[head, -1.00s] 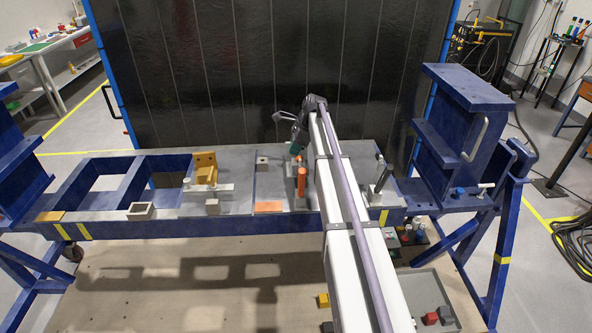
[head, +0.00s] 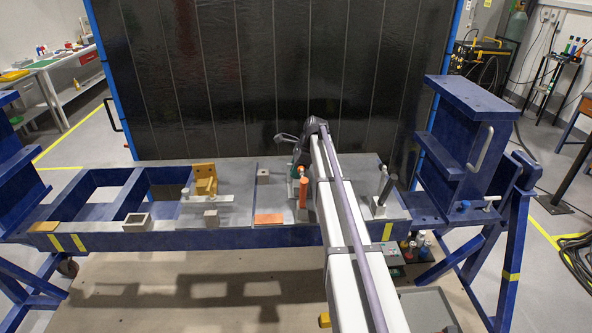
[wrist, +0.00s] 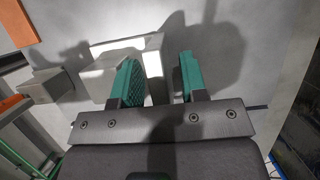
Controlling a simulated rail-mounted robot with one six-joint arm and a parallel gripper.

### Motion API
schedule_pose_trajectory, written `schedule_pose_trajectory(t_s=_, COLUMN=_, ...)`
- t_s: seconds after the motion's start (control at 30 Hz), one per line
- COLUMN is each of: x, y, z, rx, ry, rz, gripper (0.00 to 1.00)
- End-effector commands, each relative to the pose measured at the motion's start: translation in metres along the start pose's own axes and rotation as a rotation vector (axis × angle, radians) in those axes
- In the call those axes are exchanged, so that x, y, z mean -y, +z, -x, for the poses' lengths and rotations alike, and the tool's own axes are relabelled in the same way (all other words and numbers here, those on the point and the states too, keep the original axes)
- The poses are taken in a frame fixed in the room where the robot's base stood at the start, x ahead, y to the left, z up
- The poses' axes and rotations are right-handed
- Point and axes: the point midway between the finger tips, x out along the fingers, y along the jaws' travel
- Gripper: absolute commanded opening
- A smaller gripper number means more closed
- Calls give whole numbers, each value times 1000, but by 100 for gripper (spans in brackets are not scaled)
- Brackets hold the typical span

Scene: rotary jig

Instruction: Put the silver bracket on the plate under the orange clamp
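The orange clamp (head: 302,188) stands upright near the middle of the blue jig table. My gripper (head: 296,170) is beside and behind it in the head view, partly hidden by my arm. In the wrist view my gripper (wrist: 160,78) has its two green fingers apart. A pale grey piece, which looks like the silver bracket (wrist: 98,78), lies under the left finger, and part of it shows between the fingers. There is a gap between it and the right finger. I cannot make out this piece in the head view. The grey plate (head: 345,205) is largely covered by my arm.
A copper-coloured plate (head: 268,219) lies near the front edge. A dark-handled clamp (head: 382,190) stands at the right. A tall blue frame (head: 460,140) rises at the right end.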

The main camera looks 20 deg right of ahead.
Motion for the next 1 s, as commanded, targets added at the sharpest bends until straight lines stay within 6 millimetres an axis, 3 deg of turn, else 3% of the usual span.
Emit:
schedule_pose_trajectory(t_s=0.33, x=0, y=3, z=9, rx=0, ry=0, rz=0, gripper=40)
schedule_pose_trajectory(t_s=0.47, x=0, y=5, z=34, rx=0, ry=0, rz=0, gripper=40)
schedule_pose_trajectory(t_s=0.73, x=0, y=6, z=108, rx=0, ry=-1, rz=-1, gripper=40)
schedule_pose_trajectory(t_s=0.87, x=0, y=4, z=124, rx=0, ry=-1, rz=-1, gripper=40)
schedule_pose_trajectory(t_s=1.0, x=0, y=1, z=124, rx=0, ry=0, rz=0, gripper=40)
